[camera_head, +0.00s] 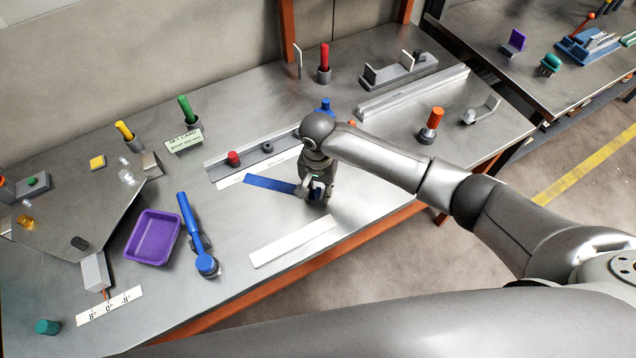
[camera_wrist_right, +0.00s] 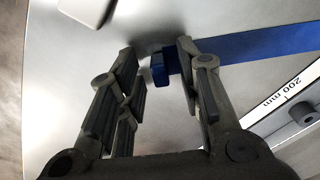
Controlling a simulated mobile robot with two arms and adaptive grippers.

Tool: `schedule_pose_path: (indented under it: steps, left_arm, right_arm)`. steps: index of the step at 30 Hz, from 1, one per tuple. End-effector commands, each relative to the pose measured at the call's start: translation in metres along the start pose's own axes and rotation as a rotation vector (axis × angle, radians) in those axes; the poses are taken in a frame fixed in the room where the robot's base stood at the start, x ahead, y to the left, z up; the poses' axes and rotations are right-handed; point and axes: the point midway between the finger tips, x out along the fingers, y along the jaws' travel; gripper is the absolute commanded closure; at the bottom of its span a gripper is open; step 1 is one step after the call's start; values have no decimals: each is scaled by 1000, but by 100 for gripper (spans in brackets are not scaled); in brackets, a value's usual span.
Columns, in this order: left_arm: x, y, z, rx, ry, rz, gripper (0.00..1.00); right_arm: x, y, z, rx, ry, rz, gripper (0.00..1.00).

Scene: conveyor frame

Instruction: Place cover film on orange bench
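A flat blue strip (camera_head: 270,184), which looks like the cover film, has its right end at my right gripper (camera_head: 318,190). In the right wrist view the blue strip (camera_wrist_right: 255,45) runs behind one finger, and its small blue end tab (camera_wrist_right: 158,71) shows between the fingers. My right gripper (camera_wrist_right: 158,65) is open, with gaps beside the tab. The strip lies on or just above the grey top of the orange-framed bench (camera_head: 225,245); I cannot tell which. My left gripper is not in view.
A white strip (camera_head: 293,241) lies in front of the gripper. A grey rail (camera_head: 288,150) with a red knob (camera_head: 233,158) and a ruler lies behind. A blue-handled tool (camera_head: 190,222) and a purple tray (camera_head: 153,237) stand left. A second bench is at right.

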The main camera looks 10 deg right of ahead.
Motion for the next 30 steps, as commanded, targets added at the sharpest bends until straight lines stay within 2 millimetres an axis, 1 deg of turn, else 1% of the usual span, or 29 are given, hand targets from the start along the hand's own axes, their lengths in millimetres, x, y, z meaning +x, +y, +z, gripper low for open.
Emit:
schedule_pose_path:
  steps: [5,8,12,18,21,24,30]
  left_arm:
    - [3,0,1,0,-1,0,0]
    - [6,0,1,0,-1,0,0]
    - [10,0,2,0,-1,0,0]
    - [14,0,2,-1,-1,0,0]
    - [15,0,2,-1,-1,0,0]
    - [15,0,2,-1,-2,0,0]
    - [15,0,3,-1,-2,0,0]
  right_arm:
    - [-19,-1,-1,-2,2,-4,67]
    - [-38,-1,-1,-2,3,-5,67]
    - [-70,-1,-1,-1,3,-6,67]
    - [-106,-1,0,-1,2,-3,67]
    - [-116,-1,0,0,0,-2,67]
    - [-121,-1,0,0,0,-1,67]
    - [-122,0,0,0,0,-1,67]
